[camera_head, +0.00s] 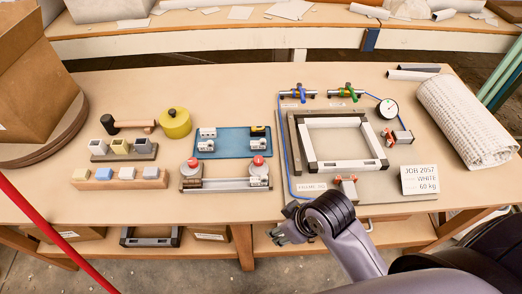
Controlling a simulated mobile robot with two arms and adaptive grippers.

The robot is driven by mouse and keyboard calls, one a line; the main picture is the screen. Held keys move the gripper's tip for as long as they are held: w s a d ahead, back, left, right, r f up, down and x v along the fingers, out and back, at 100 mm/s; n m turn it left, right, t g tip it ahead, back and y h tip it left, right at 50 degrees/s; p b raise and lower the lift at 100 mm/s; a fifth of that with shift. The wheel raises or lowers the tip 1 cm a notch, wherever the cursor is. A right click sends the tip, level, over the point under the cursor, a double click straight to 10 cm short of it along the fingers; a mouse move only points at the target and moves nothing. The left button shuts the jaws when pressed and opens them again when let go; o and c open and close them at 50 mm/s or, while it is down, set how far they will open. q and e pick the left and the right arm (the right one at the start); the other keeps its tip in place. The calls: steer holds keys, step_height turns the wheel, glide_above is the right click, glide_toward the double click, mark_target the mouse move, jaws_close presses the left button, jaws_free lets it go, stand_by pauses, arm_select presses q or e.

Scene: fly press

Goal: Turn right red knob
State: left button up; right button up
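Two red knobs sit on the posts of a silver bar fixture (225,184) at the front middle of the table. The right red knob (258,160) tops the right post, and the left red knob (192,163) tops the left one. My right gripper (277,236) is at the table's front edge, below and slightly right of the right red knob, apart from it. Its fingers are small and dark here, and I cannot tell whether they are open. My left gripper is not in view.
A blue tray (236,143) with small blocks lies behind the fixture. A frame jig (291,140) with clamps stands to its right, with a job card (419,180) beside it. Small cups and a yellow pot (175,124) stand left.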

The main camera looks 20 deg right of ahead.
steer(key=w+a+n, duration=0.1)
steer(key=a, duration=0.1)
steer(key=w+a+r+n+y, duration=0.1)
steer(key=w+n, duration=0.1)
steer(key=w+a+r+n, duration=0.1)
steer(key=w+a+n, duration=0.1)
steer(key=shift+w+a+r+y, duration=0.2)
steer(key=shift+w+a+y, duration=0.05)
steer(key=shift+a+y, duration=0.1)
steer(key=w+a+r+n, duration=0.1)
steer(key=n, duration=0.1)
steer(key=w+r+n+g, duration=0.1)
steer(key=w, duration=0.1)
steer(key=w+a+r+n, duration=0.1)
steer(key=w+n, duration=0.1)
steer(key=shift+a+r+n+g, duration=0.3)
steer(key=shift+a+r, duration=0.05)
steer(key=w+d+r+n+g+h, duration=0.1)
steer(key=w+d+r+n+h, duration=0.1)
steer(key=w+r+n, duration=0.35)
step_height(320, 180, up, 9)
steer(key=n+g+h, duration=0.1)
steer(key=n+h, duration=0.1)
steer(key=n, duration=0.1)
glide_above(259, 158)
steer(key=shift+m, duration=0.25)
step_height(259, 158, down, 17)
steer(key=shift+a+f+p, duration=0.1)
steer(key=shift+p, duration=0.2)
steer(key=shift+c, duration=0.6)
